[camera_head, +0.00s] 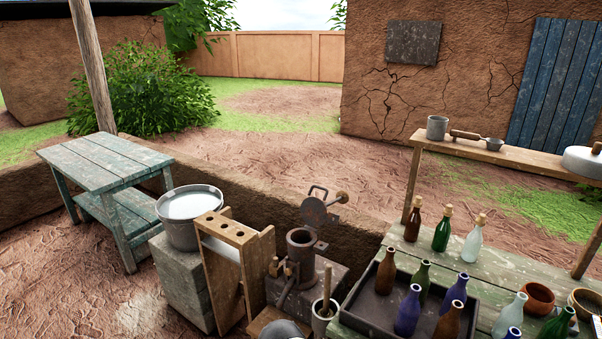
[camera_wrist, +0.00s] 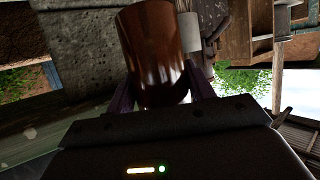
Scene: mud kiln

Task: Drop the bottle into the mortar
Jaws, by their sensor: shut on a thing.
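My gripper (camera_wrist: 162,88) is shut on a brown glass bottle (camera_wrist: 152,45) in the wrist view. The bottle sits between the two dark fingers, its broad end pointing away from my palm. Its neck is hidden in the grip. I cannot make out my gripper or the held bottle in the head view. A pale cylinder lies partly behind the bottle in the wrist view; I cannot tell what it is.
A dark tray (camera_head: 381,307) with several bottles stands on the green table (camera_head: 455,262). Several corked bottles stand behind it.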

